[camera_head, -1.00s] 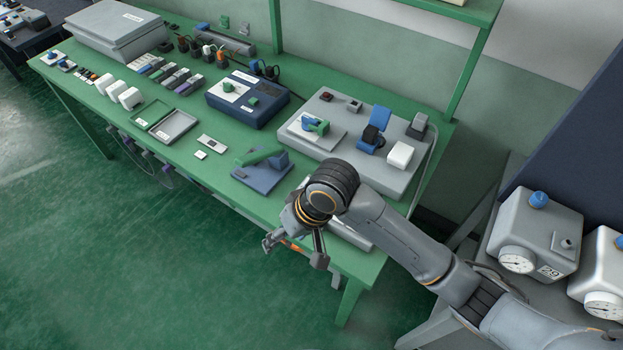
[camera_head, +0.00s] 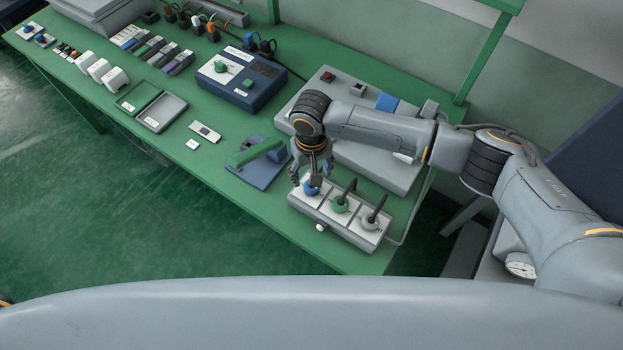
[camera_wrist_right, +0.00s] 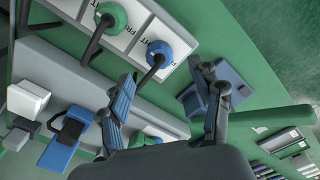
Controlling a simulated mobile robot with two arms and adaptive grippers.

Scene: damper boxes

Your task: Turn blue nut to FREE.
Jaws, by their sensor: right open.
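The blue nut (camera_head: 311,187) sits at the left end of a white box (camera_head: 331,230) near the table's front edge. A dark lever sticks out from it in the right wrist view, where the blue nut (camera_wrist_right: 159,54) lies just ahead of the fingertips. My right gripper (camera_head: 311,179) is open above the nut, with a finger to either side; I cannot tell whether they touch it. In the right wrist view the right gripper (camera_wrist_right: 163,73) has nothing between its fingers. Lettering beside the nut is only partly readable. My left gripper is out of view.
A green nut (camera_head: 340,205) and a grey nut (camera_head: 370,223), each with a dark lever, stand to the right on the same box. A blue fixture with a green handle (camera_head: 256,153) lies close on the left. A grey panel (camera_head: 375,177) is behind.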

